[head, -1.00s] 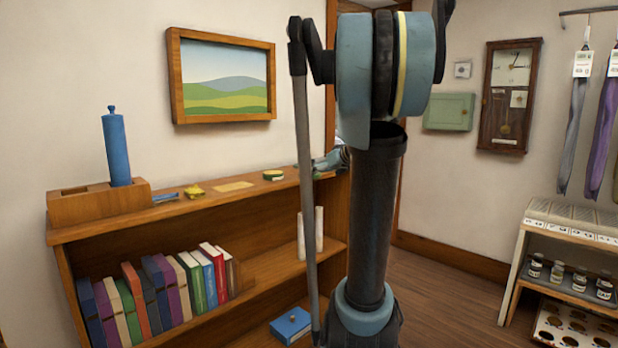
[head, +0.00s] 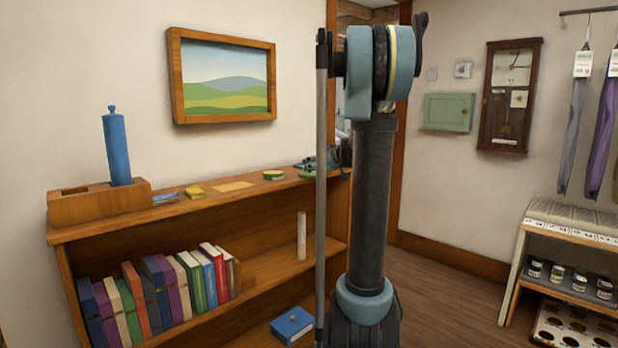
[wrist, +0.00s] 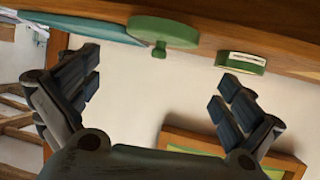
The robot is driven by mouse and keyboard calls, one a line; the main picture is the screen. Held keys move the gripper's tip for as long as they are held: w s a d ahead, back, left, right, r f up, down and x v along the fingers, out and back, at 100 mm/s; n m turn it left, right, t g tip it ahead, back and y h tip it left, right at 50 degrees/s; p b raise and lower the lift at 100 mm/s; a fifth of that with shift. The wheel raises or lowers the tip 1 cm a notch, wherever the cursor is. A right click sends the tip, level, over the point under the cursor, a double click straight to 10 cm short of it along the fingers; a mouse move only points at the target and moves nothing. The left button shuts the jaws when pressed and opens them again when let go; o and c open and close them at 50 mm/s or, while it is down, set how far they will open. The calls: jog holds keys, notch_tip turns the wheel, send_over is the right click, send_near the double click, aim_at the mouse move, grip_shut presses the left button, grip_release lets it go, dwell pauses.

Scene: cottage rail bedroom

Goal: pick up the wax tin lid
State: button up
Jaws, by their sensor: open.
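In the wrist view, which looks upside down, the wax tin lid (wrist: 178,31) is a green disc with a small knob, lying at the shelf top. My gripper (wrist: 156,80) is open and empty, its two dark fingers spread wide. The lid shows beyond the fingertips, between them across the picture and apart from both. A green tin with a pale label (wrist: 241,62) sits beside the lid; a green and yellow tin also shows in the head view (head: 273,175). In the head view my arm covers part of the shelf's right end, and I cannot make out the lid clearly.
The wooden bookcase (head: 120,226) carries a blue cylinder (head: 117,150) in a wooden block, small yellow and blue items, and books below. A flat teal thing (wrist: 85,25) lies near the lid. A framed picture (head: 223,75) hangs above.

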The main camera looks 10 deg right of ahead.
aim_at(310, 171)
jog(key=shift+x, duration=4.05)
jog(key=shift+d, duration=0.1)
jog(key=c, duration=0.9)
